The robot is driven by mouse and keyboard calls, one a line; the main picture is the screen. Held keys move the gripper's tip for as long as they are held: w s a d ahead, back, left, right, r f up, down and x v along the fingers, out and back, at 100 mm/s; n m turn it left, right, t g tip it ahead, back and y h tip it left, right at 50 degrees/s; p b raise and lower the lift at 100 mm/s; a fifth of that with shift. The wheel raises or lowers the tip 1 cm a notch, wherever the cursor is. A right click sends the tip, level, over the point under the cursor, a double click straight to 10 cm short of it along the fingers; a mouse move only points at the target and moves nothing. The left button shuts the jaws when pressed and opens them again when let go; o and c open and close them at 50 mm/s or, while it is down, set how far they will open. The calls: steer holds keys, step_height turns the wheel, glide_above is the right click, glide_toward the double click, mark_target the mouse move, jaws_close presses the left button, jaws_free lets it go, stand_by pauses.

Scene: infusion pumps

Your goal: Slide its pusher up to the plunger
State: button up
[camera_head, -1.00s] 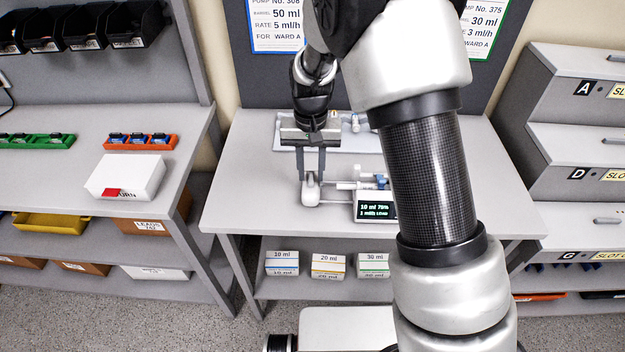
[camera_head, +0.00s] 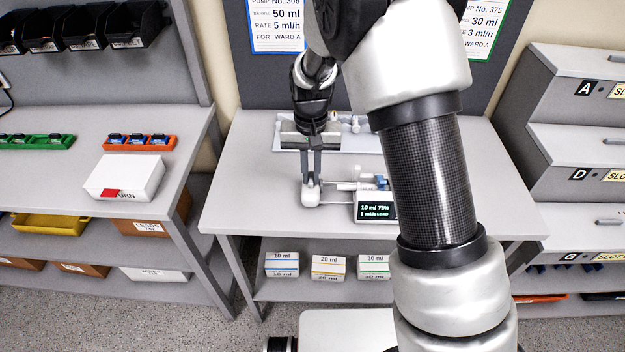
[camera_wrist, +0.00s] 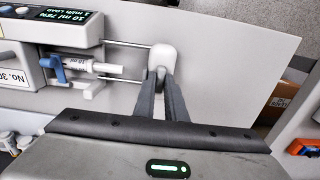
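The infusion pump (camera_head: 375,208) stands on the table, its screen reading 10 ml, 75% and LOAD. Its white pusher (camera_head: 310,196) is at the left end of two thin rods; it also shows in the wrist view (camera_wrist: 163,56). A syringe (camera_wrist: 88,66) lies in the pump under a blue clamp (camera_wrist: 56,68). Its plunger end (camera_wrist: 118,71) points at the pusher, with a clear gap between them. My gripper (camera_wrist: 164,76) has its fingers close together on the pusher, which shows between and beyond the tips. The exact finger contact is partly hidden.
A pale tray (camera_head: 345,142) with small parts lies behind the pump. The table (camera_head: 245,200) is bare to the left of the pusher. Boxes labelled by volume (camera_head: 328,268) stand on the shelf below. A drawer cabinet (camera_head: 560,130) is at the right.

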steer(key=shift+d, duration=1.75)
steer(key=o, duration=0.6)
step_height(320, 180, up, 7)
steer(key=p, duration=0.4)
stand_by(0.3)
